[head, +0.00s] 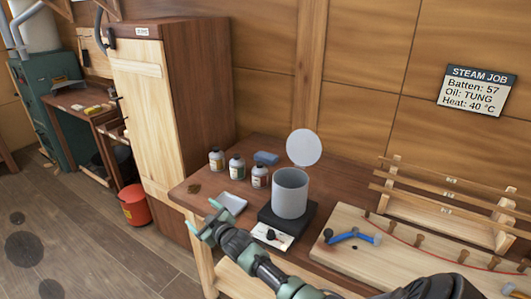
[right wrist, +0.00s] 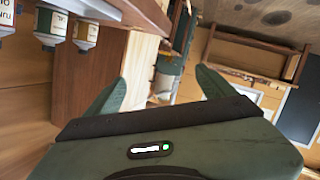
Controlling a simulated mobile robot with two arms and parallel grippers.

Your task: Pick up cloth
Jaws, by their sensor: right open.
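A pale grey, flat, folded piece that looks like the cloth (head: 233,202) lies on the wooden bench near its front left edge. My right gripper (head: 203,217) is open and empty, just left of the cloth and in front of the bench edge. Its two green fingers also show apart in the right wrist view (right wrist: 160,85), with nothing between them. I cannot make out the cloth in the right wrist view. My left gripper is not in view.
A wooden cabinet (head: 180,100) and a red bucket (head: 134,205) are at the left.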

